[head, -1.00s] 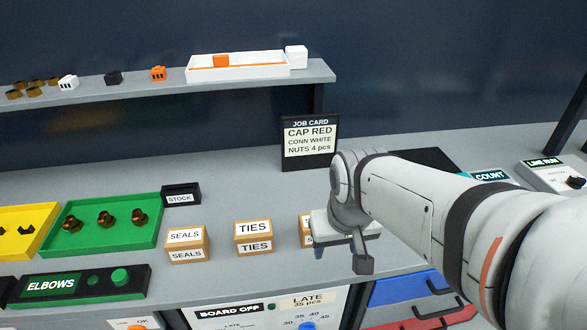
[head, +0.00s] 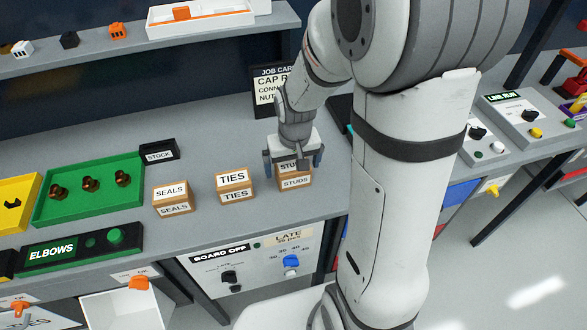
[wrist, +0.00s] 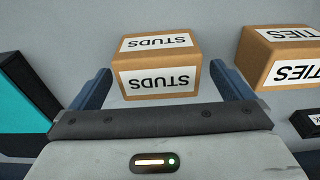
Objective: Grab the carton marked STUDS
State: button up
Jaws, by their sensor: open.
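The STUDS carton (head: 295,182) is a small brown box with white labels on the grey bench, at the right end of a row of three cartons. It also shows in the wrist view (wrist: 159,66), upside down. My gripper (head: 293,163) is over the carton in the head view and hides part of its top label. In the wrist view my gripper (wrist: 162,82) is open, with one blue-grey finger on each side of the carton's near part. I see gaps at both sides; whether the fingers reach down to its height is unclear.
The TIES carton (head: 235,186) stands just left of the STUDS carton, and the SEALS carton (head: 172,198) is farther left. The job card (head: 270,92) stands behind. A green tray (head: 90,190) lies at left. The bench edge runs in front of the cartons.

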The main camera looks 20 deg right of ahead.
aim_at(293, 165)
jog(key=shift+w+d+f, duration=0.1)
jog(key=shift+w+f, duration=0.05)
jog(key=shift+f, duration=0.7)
jog(key=shift+w+f, duration=0.15)
jog(key=shift+f, duration=0.65)
jog(key=shift+c, duration=0.4)
jog(key=c, duration=1)
